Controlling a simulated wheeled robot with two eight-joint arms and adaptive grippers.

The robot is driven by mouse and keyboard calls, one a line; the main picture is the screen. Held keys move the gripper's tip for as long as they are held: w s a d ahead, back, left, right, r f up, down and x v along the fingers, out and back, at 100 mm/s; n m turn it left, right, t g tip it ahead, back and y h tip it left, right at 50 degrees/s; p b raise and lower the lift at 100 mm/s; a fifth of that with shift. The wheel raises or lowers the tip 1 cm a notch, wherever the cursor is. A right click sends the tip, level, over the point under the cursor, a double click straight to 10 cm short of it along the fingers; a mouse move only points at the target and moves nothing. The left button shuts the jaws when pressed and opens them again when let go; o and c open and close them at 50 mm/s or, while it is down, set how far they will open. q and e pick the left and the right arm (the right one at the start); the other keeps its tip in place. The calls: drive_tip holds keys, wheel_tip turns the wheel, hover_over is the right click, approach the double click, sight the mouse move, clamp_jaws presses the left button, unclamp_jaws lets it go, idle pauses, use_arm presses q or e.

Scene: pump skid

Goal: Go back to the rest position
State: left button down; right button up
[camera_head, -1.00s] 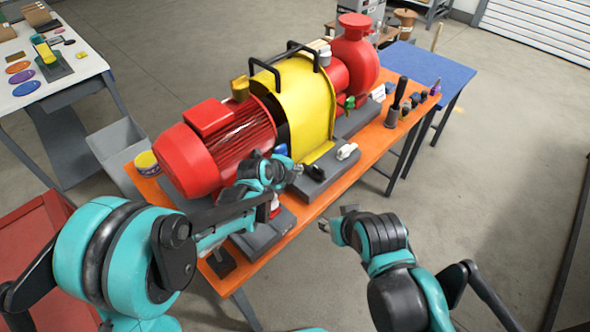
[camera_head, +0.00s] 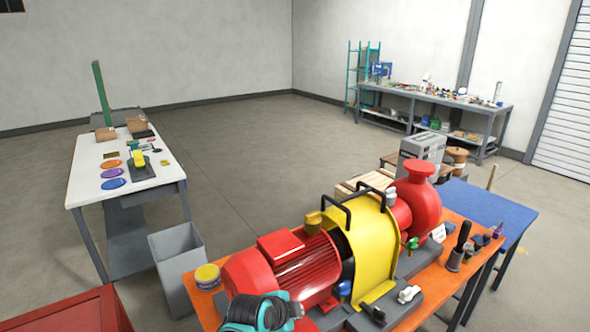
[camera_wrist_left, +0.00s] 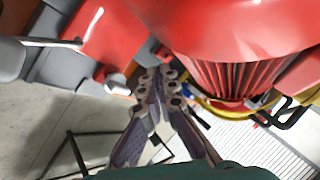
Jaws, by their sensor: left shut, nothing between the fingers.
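My left gripper (camera_wrist_left: 163,78) shows in the left wrist view with its two fingers together and nothing between them. It is near the ribbed red motor (camera_wrist_left: 235,82), which fills the upper part of that view; I cannot tell the exact gap. In the head view the red motor (camera_head: 300,265) lies on the orange bench (camera_head: 462,240), and a teal and black part of my arm (camera_head: 262,312) shows in front of it at the bottom edge. The left fingers are hidden there. My right gripper is out of view.
The yellow guard (camera_head: 370,255) with black handles joins the motor to the red pump (camera_head: 417,200). A grey bin (camera_head: 180,268) and a white table (camera_head: 125,172) stand to the left. A red cabinet (camera_head: 65,313) is at lower left. Open floor lies beyond.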

use_arm(q)
drive_tip(key=s+a+n+y, duration=0.4)
drive_tip(key=s+a+n, duration=1.3)
drive_tip(key=a, duration=0.1)
drive_tip(key=shift+a+f+g, duration=0.15)
drive_tip(key=shift+f+g, duration=0.15)
drive_tip(key=shift+f, duration=0.1)
drive_tip(key=c, duration=2.3)
unclamp_jaws()
drive_tip(key=shift+s, duration=0.1)
